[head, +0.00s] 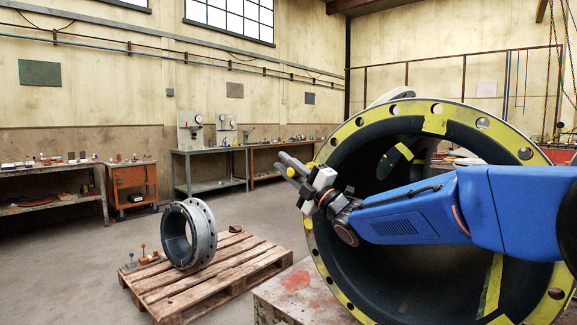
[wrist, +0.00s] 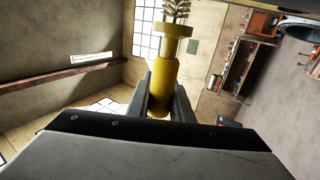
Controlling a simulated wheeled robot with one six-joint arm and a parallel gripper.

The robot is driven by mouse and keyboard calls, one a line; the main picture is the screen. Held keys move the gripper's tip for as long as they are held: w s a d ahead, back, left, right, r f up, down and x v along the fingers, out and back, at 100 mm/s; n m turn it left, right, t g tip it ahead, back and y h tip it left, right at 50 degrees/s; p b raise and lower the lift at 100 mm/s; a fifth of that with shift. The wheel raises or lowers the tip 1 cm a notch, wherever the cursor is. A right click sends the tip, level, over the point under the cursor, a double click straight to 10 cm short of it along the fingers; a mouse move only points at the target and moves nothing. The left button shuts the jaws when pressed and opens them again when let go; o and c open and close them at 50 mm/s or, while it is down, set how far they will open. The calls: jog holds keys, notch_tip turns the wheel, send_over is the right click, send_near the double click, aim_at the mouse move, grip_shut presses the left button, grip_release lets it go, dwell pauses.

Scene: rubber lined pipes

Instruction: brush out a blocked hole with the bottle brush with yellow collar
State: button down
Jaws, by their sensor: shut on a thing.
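My gripper (head: 297,166) is raised in front of the left rim of the big pipe flange (head: 462,108). In the wrist view its two fingers are shut on the yellow handle of the bottle brush (wrist: 160,88). The brush has a wide yellow collar (wrist: 173,30) and bristles (wrist: 176,8) that point away from the handle, towards the top of the picture. In the head view only small yellow parts of the brush show at the fingers. The flange is yellow-green with a ring of bolt holes. One hole (head: 557,293) at lower right looks dark brown; several others look clear.
The dark-lined big pipe stands on a worn block (head: 290,290). A smaller grey flanged pipe (head: 188,235) stands on a wooden pallet (head: 225,270) at left. Benches and an orange cabinet (head: 133,188) line the far wall. Open floor lies between.

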dwell(0.5)
jog(key=shift+w+d, duration=0.75)
jog(key=shift+w, duration=0.25)
jog(key=shift+s, duration=0.1)
jog(key=shift+s+a, duration=0.75)
jog(key=shift+s, duration=0.2)
jog(key=shift+w, duration=0.1)
jog(key=shift+w+d, duration=0.75)
jog(key=shift+w, duration=0.2)
jog(key=shift+s+a, duration=0.8)
jog(key=shift+s, duration=0.25)
